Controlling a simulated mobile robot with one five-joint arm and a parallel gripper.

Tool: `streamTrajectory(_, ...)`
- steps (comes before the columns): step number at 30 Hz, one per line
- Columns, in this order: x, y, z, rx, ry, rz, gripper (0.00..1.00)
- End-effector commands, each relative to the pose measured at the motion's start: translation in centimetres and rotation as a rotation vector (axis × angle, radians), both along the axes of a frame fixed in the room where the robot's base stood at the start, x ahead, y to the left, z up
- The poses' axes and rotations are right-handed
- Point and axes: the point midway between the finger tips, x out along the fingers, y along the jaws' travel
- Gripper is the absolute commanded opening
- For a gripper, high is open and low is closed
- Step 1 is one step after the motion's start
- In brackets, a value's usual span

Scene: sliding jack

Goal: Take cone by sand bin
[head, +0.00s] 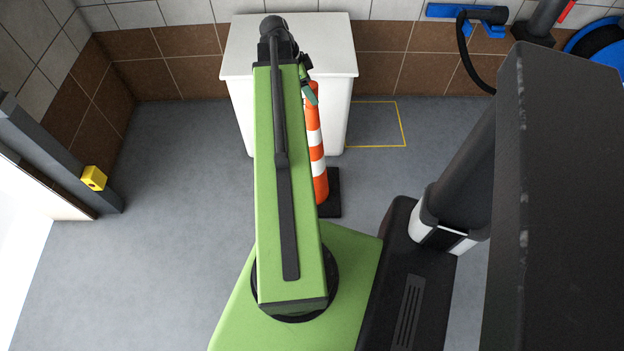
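The cone (314,140), tall with orange and white stripes, stands upright on a dark square base (332,195) on the floor. It is in front of a white box-like bin (240,50), seemingly the sand bin, against the back wall. My green arm hides the cone's left side and part of the bin. My gripper (309,90), with a green part showing, is at the cone's top in this view. Whether it touches the cone, and whether its fingers are open or shut, I cannot tell.
A yellow outline (404,125) marks the floor right of the bin. A grey post with a yellow box (94,178) stands at the left. A blue wall bracket with a black hose (466,14) hangs at the back right. The floor left of my arm is clear.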

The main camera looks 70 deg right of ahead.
Motion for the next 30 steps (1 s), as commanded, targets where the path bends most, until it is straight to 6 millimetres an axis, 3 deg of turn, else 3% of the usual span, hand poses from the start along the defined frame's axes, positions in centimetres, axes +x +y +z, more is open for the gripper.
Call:
streamTrajectory(1, -0.25, -0.2, -1.52, 0.0, 0.0, -0.001, 0.63)
streamTrajectory(2, -0.35, -0.26, -1.7, 0.0, 0.0, -0.001, 0.63)
streamTrajectory(9, -0.49, -0.34, -1.37, 0.0, 0.0, 0.0, 0.63)
streamTrajectory(23, -0.52, -0.35, -1.36, 0.0, 0.0, -0.001, 0.03)
streamTrajectory(30, -0.53, -0.37, -1.37, 0.0, 0.0, -0.001, 0.0)
